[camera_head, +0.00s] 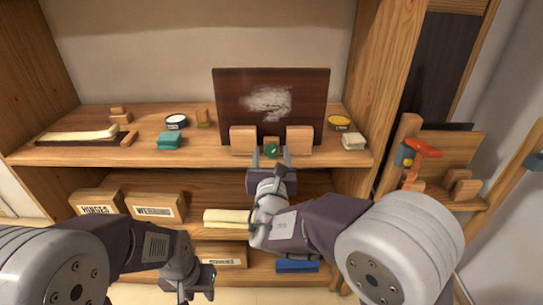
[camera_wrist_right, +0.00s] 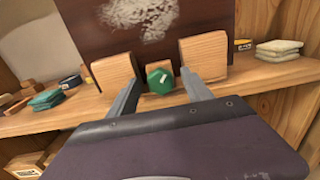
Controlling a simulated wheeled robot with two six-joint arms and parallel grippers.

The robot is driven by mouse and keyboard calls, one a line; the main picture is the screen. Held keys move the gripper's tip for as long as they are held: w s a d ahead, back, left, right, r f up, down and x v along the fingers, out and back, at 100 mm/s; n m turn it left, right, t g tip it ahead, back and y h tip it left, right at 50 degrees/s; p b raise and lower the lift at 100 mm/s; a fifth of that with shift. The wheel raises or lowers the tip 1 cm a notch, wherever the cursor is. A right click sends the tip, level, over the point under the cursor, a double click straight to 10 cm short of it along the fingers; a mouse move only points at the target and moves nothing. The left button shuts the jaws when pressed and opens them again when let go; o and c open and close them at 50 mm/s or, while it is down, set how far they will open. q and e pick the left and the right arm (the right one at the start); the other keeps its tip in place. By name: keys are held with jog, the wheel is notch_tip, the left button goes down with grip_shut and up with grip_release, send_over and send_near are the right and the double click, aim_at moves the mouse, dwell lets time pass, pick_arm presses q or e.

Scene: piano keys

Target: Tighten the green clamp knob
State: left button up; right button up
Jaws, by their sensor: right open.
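The green clamp knob (camera_head: 272,150) sits low between two wooden blocks at the front of the shelf, before a dark board (camera_head: 271,97). In the right wrist view the knob (camera_wrist_right: 160,80) has a pale mark on its face. My right gripper (camera_head: 270,158) is open, with one finger on each side of the knob in the picture. Whether the fingers touch it cannot be told. My left gripper (camera_head: 189,287) hangs low in front of the lower shelf, away from the knob; its jaw opening is unclear.
The left wooden block (camera_head: 243,140) and right wooden block (camera_head: 299,139) flank the knob closely. A teal cloth stack (camera_head: 169,140), a round tin (camera_head: 176,121) and a pale cloth stack (camera_head: 353,141) stand on the shelf.

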grip_shut()
jog(key=shift+f+m+b, duration=0.15)
jog(key=shift+m+b, duration=0.15)
jog(key=shift+b, duration=0.25)
jog(key=m+b, duration=0.2)
jog(key=b, duration=0.2)
jog(key=m+b, duration=0.3)
jog(key=b, duration=0.2)
jog(key=m+b, duration=0.3)
jog(key=b, duration=0.1)
jog(key=shift+d+f, duration=0.15)
jog(key=shift+f, duration=0.2)
jog(key=m+b, duration=0.8)
jog(key=b, duration=0.2)
jog(key=shift+r+m+b, duration=0.2)
jog(key=shift+m+b, duration=1.45)
jog(key=shift+m, duration=0.45)
grip_release()
